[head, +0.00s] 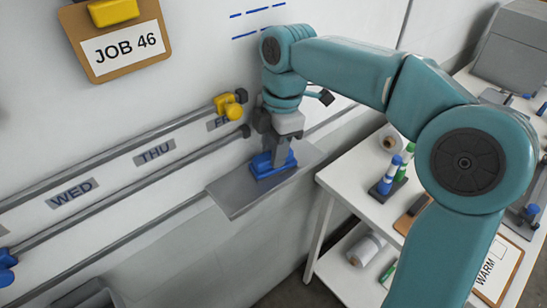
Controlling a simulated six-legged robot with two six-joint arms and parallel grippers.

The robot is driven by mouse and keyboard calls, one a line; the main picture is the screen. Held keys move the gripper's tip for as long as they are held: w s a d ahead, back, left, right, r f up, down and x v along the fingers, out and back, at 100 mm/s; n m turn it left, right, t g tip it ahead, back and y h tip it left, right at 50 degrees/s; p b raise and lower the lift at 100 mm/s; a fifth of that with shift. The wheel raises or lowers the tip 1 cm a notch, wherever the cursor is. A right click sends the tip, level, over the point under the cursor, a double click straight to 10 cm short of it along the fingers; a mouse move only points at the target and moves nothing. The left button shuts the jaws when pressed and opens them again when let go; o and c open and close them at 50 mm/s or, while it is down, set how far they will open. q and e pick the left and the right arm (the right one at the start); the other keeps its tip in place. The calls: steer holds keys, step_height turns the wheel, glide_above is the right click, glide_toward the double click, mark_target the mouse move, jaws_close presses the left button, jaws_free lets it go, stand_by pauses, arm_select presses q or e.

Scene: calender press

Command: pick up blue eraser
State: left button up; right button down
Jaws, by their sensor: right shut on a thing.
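The blue eraser (262,166) is on the grey ledge (233,197) that sticks out from the wall board. My right gripper (281,158) points down over it, with its fingers at the eraser. The gripper is shut on the eraser, and its fingers and wrist hide part of it. The eraser looks to be at the ledge surface; I cannot tell whether it is touching or slightly lifted. My left gripper is not in view.
Rails with a yellow clamp (230,104) run along the board to the left of the gripper. A clipboard marked JOB 46 (122,45) hangs above. A white table (353,186) with rolls and blue and green items stands at the right, below my right arm.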

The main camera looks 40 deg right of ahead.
steer(key=shift+f, duration=0.1)
steer(key=shift+s+r+b, duration=0.15)
steer(key=shift+r+b, duration=0.15)
steer(key=shift+r, duration=0.15)
steer(key=r, duration=0.6)
steer(key=shift+s+r, duration=0.15)
steer(key=shift+s, duration=0.05)
steer(key=s+d+b, duration=0.1)
steer(key=s+b, duration=0.4)
steer(key=s, duration=1.4)
steer(key=shift+s+d, duration=0.15)
steer(key=shift+d, duration=0.15)
